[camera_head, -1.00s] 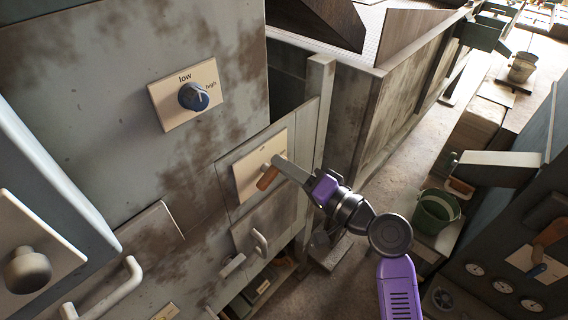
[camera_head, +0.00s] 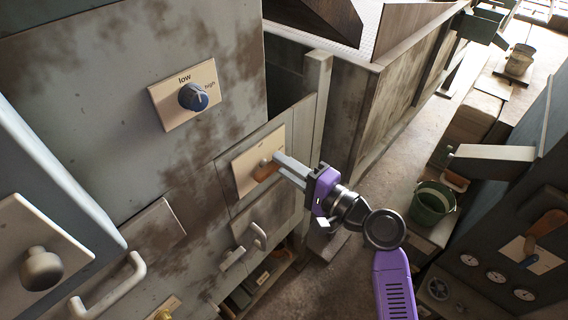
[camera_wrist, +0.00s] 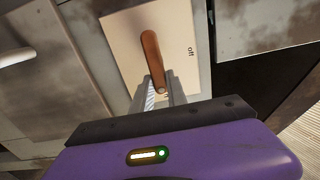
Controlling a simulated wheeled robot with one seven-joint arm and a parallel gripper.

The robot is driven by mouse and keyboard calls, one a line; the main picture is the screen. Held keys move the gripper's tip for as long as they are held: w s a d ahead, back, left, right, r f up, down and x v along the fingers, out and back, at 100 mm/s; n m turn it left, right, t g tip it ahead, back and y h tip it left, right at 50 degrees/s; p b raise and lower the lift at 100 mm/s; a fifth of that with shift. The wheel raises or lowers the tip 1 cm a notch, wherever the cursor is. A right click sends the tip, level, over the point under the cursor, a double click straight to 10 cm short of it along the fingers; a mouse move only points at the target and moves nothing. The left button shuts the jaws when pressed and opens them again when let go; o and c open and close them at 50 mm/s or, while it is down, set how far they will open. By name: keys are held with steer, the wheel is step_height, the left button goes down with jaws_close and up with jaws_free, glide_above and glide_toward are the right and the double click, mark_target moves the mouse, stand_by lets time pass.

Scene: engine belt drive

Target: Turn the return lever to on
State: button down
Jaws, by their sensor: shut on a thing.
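The lever, with an orange-brown handle (camera_head: 264,174), sits on a cream plate (camera_head: 243,180) on the grey cabinet front. In the wrist view the handle (camera_wrist: 151,52) runs from the upper middle of the plate (camera_wrist: 119,33) down to my fingers. The word "off" is readable right of the handle there; no "on" mark can be read. My gripper (camera_head: 278,166) is shut on the handle's end, with a finger on each side of it in the wrist view (camera_wrist: 162,92).
A blue low/high knob (camera_head: 193,97) is on the panel up and left. Below the lever is a door with a white handle (camera_head: 259,237). A wooden post (camera_head: 314,110) stands close right. A green bucket (camera_head: 432,202) is further right. Another orange-handled lever (camera_head: 546,225) is at far right.

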steer(key=shift+f, duration=0.1)
steer(key=c, duration=1.3)
jaws_free()
steer(key=b+v, duration=0.1)
steer(key=v, duration=0.6)
steer(key=shift+s+d+b, duration=0.25)
steer(key=shift+d+b, duration=0.05)
steer(key=shift+d, duration=0.05)
